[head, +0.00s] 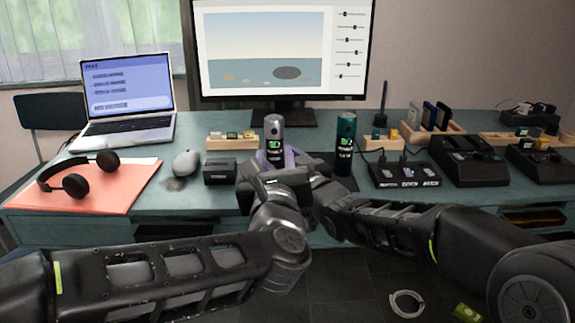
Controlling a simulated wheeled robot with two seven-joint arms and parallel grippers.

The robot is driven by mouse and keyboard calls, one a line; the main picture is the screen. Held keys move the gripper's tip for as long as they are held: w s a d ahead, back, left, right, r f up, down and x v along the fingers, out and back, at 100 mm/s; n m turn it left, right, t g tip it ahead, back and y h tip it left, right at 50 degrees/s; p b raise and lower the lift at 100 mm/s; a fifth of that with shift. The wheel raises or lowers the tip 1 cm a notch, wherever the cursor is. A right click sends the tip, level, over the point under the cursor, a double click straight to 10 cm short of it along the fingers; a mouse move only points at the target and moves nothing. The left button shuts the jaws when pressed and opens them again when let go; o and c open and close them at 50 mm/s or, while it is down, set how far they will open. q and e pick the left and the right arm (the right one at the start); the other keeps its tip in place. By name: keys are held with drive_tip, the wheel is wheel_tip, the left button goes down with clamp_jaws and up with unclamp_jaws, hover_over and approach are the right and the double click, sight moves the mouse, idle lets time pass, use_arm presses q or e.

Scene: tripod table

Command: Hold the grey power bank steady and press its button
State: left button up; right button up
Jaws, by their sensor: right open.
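The grey power bank (275,130) is an upright cylinder with a dark band and a green mark, near the middle of the desk. My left gripper (265,174) is right in front of its lower part. The gripper's body hides the power bank's base and the fingertips, so I cannot tell whether they grip it. My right gripper (305,164) is open, just right of the power bank and close to my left gripper. Its fingertips are hard to make out. The power bank's button cannot be made out.
A teal cylinder (345,140) stands close on the right of my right gripper. A black box (220,172) and a grey mouse (186,163) are to the left. A black device with sockets (404,173) is to the right. The monitor (283,48) stands behind.

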drive_tip(key=shift+x, duration=1.15)
clamp_jaws()
use_arm(q)
clamp_jaws()
idle(1.6)
